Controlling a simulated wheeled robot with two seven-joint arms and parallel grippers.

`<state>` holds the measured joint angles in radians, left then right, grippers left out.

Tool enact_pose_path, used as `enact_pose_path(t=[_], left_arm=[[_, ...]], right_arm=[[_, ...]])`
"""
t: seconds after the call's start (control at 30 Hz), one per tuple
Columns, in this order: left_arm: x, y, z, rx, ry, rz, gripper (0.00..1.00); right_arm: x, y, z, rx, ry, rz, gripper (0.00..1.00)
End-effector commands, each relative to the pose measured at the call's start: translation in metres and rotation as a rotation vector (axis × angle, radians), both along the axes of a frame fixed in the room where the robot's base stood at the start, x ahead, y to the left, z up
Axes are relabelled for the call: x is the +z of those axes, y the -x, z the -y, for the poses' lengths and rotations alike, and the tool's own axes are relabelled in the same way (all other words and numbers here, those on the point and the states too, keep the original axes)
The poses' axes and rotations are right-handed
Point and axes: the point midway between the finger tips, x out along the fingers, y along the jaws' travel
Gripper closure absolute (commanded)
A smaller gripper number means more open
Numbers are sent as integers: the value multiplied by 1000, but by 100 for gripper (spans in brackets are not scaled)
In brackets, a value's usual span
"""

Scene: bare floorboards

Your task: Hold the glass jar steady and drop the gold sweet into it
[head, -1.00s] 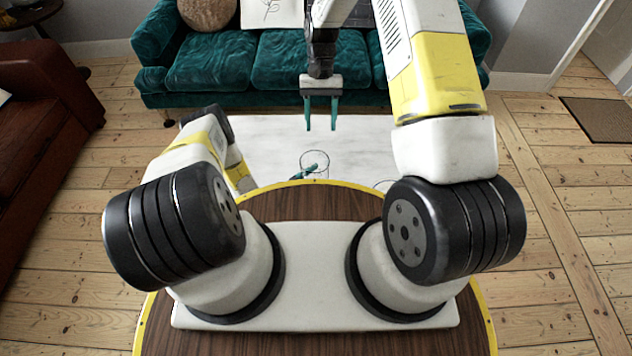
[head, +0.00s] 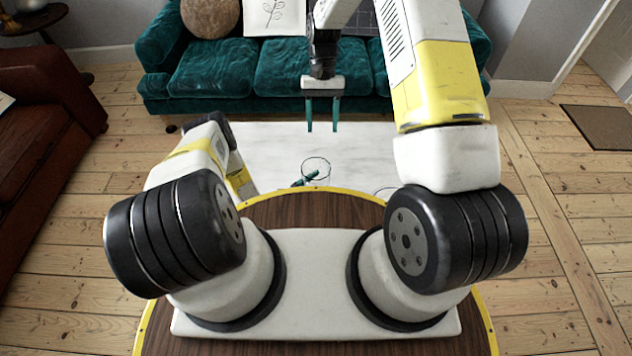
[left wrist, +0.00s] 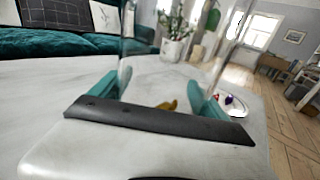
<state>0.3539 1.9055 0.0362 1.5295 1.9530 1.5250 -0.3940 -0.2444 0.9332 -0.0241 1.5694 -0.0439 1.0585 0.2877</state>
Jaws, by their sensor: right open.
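The clear glass jar (head: 317,164) stands on the pale tabletop just beyond my base; only its outline shows. My left gripper (head: 304,180) is low at the jar, mostly hidden by my base. In the left wrist view its teal fingers (left wrist: 155,94) sit on both sides of the jar (left wrist: 165,60), closed on it. A gold sweet (left wrist: 168,105) shows through the glass, low between the fingers; it appears to be inside the jar. My right gripper (head: 322,115) is open and empty, pointing down, high and seemingly beyond the jar.
The white table (head: 265,150) is largely clear. A plate (left wrist: 233,106) with red and purple sweets lies right of the jar; its rim (head: 384,191) peeks past my base. A teal sofa (head: 265,75) stands behind the table, a potted plant (left wrist: 175,40) farther off.

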Motion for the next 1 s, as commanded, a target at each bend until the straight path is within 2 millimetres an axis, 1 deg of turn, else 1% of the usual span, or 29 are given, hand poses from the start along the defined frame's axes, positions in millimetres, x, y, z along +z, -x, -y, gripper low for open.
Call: enact_pose_path(t=[0.07, 0.27, 0.37, 0.47, 0.8, 1.0], left_arm=[[0, 0, 0, 0, 0, 0, 0], [0, 0, 0, 0, 0, 0, 0], [0, 3, -4, 1, 0, -1, 0], [-1, 10, -13, 3, -1, -2, 0], [-1, 56, -67, 3, -1, -2, 0], [0, 74, -86, 1, 1, -1, 0]], right_arm=[[0, 0, 0, 0, 0, 0, 47], [0, 0, 0, 0, 0, 0, 47], [0, 0, 0, 0, 0, 0, 47], [0, 0, 0, 0, 0, 0, 47], [0, 0, 0, 0, 0, 0, 47], [0, 0, 0, 0, 0, 0, 47]])
